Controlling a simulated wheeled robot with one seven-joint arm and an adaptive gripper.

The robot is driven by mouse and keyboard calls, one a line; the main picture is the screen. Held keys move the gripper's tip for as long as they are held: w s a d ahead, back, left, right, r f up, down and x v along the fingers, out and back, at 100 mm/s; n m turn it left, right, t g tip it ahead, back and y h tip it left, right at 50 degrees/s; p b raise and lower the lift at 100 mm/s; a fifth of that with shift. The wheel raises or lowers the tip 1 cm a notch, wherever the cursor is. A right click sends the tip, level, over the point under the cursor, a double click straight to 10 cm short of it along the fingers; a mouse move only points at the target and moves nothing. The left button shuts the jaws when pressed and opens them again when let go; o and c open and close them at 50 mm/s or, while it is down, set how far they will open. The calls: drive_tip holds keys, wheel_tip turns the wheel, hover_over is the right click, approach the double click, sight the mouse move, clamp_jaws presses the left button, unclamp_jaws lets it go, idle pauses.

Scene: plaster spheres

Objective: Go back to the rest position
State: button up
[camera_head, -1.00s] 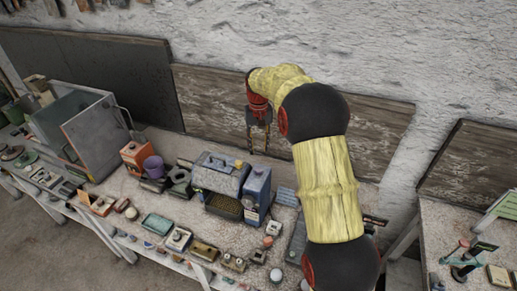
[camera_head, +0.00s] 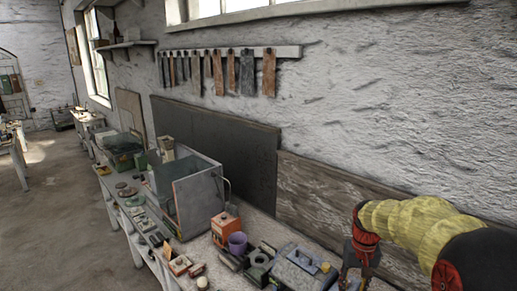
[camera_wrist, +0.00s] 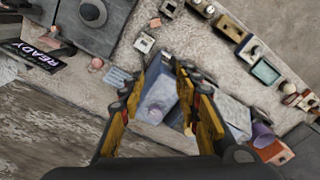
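My gripper (camera_head: 357,268) hangs at the lower right of the head view, in front of the wooden wall board (camera_head: 325,195). My yellow-sleeved arm reaches in from the right edge. In the wrist view my gripper (camera_wrist: 172,68) has its two yellow fingers spread with a gap between them. Nothing is held. A blue box-shaped device (camera_wrist: 156,98) shows between and beyond the fingers, below them on the bench. The fingers appear apart from it. The lower part of the gripper is cut off in the head view.
The bench carries a grey open-fronted cabinet (camera_head: 198,200), an orange box (camera_head: 224,229), a purple cup (camera_head: 237,243) and a grey toolbox (camera_head: 300,272). Tools hang from a wall rail (camera_head: 215,53). The floor (camera_head: 50,220) left of the bench is clear. A "READY" sign (camera_wrist: 35,55) shows in the wrist view.

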drive_tip(key=s+a+f+t+b, duration=0.1)
drive_tip(key=s+a+t+b, duration=0.1)
drive_tip(key=s+b, duration=0.3)
drive_tip(key=s+a+f+n+t+b, duration=0.1)
drive_tip(key=s+a+b, duration=0.3)
drive_tip(key=s, duration=0.8)
drive_tip(key=s+a+f+n+t+b, duration=0.1)
drive_tip(key=s+a+f+t+b, duration=0.1)
drive_tip(key=s+b, duration=0.6)
drive_tip(key=shift+s+a+f+t, duration=0.3)
drive_tip(key=shift+s+a+f, duration=0.35)
drive_tip(key=shift+s, duration=0.1)
drive_tip(key=shift+r, duration=0.2)
idle(1.0)
